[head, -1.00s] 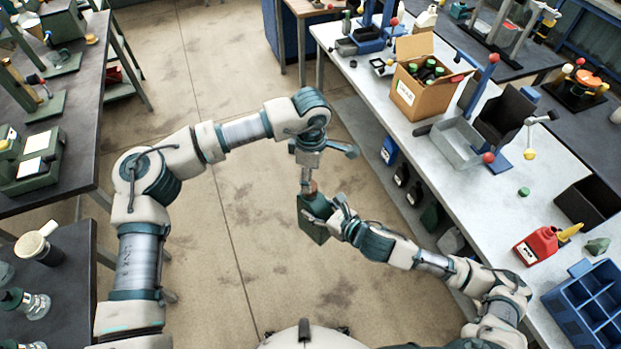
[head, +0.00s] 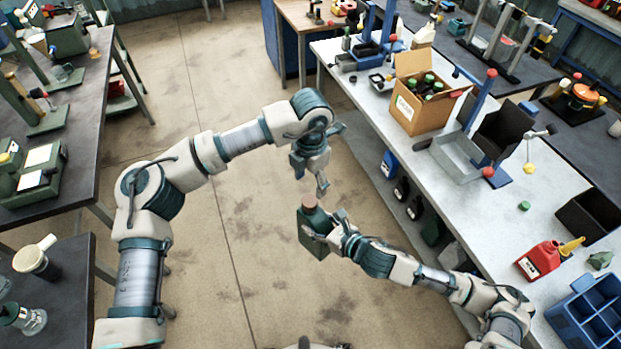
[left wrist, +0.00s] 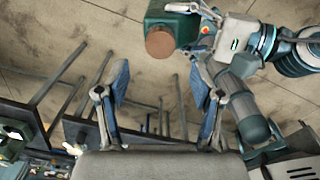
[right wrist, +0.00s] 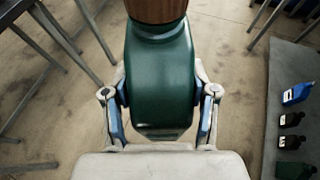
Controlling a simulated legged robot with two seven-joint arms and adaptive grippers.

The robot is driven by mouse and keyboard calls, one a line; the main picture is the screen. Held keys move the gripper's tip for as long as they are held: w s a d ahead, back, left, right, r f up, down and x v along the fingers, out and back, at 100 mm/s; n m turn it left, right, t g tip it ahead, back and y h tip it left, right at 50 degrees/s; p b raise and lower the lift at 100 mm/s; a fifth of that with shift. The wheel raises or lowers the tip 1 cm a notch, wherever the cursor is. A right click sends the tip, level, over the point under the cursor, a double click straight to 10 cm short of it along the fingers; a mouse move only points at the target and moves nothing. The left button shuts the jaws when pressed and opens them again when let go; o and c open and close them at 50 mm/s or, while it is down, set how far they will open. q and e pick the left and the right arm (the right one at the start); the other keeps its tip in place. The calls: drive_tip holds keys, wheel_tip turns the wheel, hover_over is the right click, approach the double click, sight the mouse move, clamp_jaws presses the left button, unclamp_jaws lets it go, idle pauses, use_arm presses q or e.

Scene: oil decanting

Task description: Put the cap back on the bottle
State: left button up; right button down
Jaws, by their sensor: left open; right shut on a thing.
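A dark green bottle (head: 314,232) hangs roughly upright above the floor, held by my right gripper (head: 343,228). A brown round cap (head: 309,201) sits on top of the bottle; its flat end also shows in the left wrist view (left wrist: 160,43). In the right wrist view, the fingers close on both sides of the bottle (right wrist: 160,75) and the cap's side (right wrist: 157,9) meets its top. My left gripper (head: 322,185) is open and empty, just above the cap and apart from it. Its spread fingers (left wrist: 158,85) show nothing between them but background.
A long grey workbench (head: 480,225) on the right carries a cardboard box of bottles (head: 418,100), a red can (head: 540,260), a blue crate (head: 590,310) and a small green disc (head: 524,206). Dark benches stand at left. The floor between is clear.

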sight(310, 200)
idle(0.4)
use_arm(q)
drive_tip(key=shift+f, duration=3.95)
drive_tip(key=c, duration=1.2)
drive_tip(key=o, duration=1.4)
drive_tip(key=shift+c, duration=0.2)
drive_tip(key=shift+r, duration=0.1)
wheel_tip(310, 200, up, 12)
drive_tip(key=shift+w, duration=0.15)
